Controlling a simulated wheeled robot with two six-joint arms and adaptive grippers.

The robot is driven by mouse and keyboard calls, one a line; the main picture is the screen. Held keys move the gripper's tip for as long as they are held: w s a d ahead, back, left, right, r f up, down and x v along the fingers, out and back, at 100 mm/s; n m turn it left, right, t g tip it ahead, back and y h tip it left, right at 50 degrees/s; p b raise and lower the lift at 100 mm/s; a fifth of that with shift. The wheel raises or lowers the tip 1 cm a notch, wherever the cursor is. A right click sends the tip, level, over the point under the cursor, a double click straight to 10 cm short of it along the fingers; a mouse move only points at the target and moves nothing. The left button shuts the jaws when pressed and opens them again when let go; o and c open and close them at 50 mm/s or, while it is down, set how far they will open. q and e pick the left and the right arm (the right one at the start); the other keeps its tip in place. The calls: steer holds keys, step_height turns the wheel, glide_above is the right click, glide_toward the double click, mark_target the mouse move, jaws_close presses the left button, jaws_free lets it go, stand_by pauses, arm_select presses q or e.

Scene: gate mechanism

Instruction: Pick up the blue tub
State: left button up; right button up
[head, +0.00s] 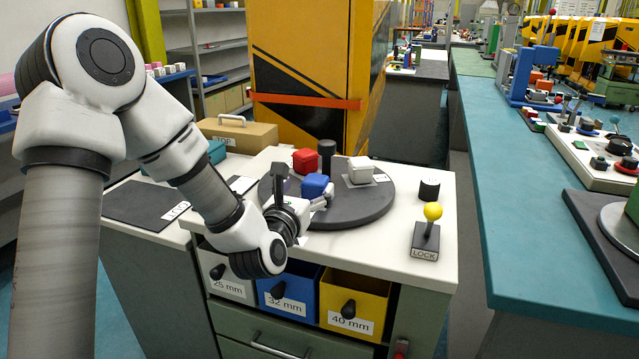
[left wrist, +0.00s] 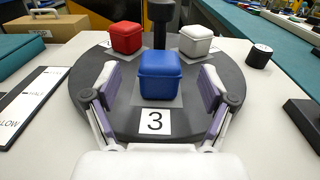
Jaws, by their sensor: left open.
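The blue tub (head: 315,186) stands upright on a grey square pad on the dark round turntable (head: 370,209). In the left wrist view the blue tub (left wrist: 160,76) is in the middle, behind a label with the number 3 (left wrist: 155,121). My left gripper (head: 297,200) is open in front of the tub. In the left wrist view its two fingers (left wrist: 158,90) stand on either side of the tub, with gaps between them and its sides. Part of the tub is hidden by the gripper in the head view. My right gripper does not show.
A red tub (head: 305,161) and a white tub (head: 360,170) stand on the same turntable, around a dark central post (head: 326,155). A yellow-knobbed LOCK lever (head: 430,225) and a black cylinder (head: 429,189) are at right. Labelled drawers (head: 288,297) are below.

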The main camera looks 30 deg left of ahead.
mark_target(312, 185)
arm_select(q)
steer(key=x, duration=0.5)
steer(key=shift+w+a+f+p, duration=0.1)
steer(key=shift+w+f+p, duration=0.2)
steer(key=shift+w, duration=0.1)
steer(key=shift+s+r, duration=0.1)
steer(key=shift+s, duration=0.05)
steer(key=shift+c, duration=0.7)
steer(key=c, duration=1.2)
